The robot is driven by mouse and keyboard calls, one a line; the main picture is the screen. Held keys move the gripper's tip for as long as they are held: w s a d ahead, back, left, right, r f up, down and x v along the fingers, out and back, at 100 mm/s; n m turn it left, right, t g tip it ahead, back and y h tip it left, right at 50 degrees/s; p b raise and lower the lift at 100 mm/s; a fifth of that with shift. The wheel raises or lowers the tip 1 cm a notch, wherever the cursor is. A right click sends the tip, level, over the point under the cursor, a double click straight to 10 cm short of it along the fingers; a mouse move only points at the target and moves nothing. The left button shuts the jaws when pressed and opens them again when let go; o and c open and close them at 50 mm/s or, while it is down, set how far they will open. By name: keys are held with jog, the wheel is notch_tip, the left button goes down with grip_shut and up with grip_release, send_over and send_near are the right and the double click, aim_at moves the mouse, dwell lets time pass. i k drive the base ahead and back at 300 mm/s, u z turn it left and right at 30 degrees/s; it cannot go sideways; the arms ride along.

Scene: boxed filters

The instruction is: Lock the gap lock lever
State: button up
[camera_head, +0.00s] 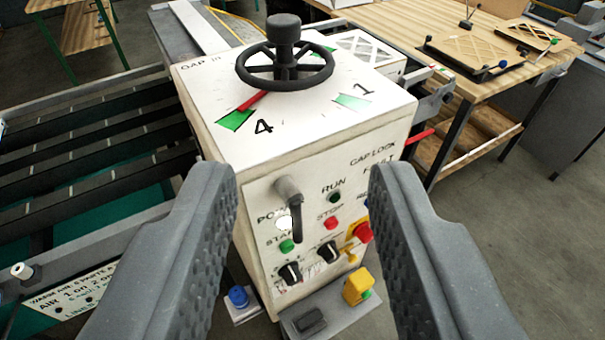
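My gripper (302,180) is open, with its two grey ridged fingers wide apart and nothing between them. Between the fingers shows the front panel of a white machine box (322,170). A lever (291,205) with a grey round pivot and a dark handle hangs down on the panel's left side. The label GAP LOCK (372,155) is printed at the panel's upper right, apart from this lever. The right finger hides part of the panel's right side. A red bar (420,136) sticks out beyond the box's right side; its role is unclear.
A black handwheel (285,65) stands on the box top above a dial with a red pointer (251,101). Buttons and knobs, including a red stop button (362,232), crowd the panel. Dark slats (90,150) lie left. A wooden table (440,40) stands back right.

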aim_at(285, 187)
jog(key=i, duration=0.1)
jog(key=z, duration=0.2)
jog(key=k, duration=1.4)
jog(key=u, duration=0.55)
jog(key=i, duration=1)
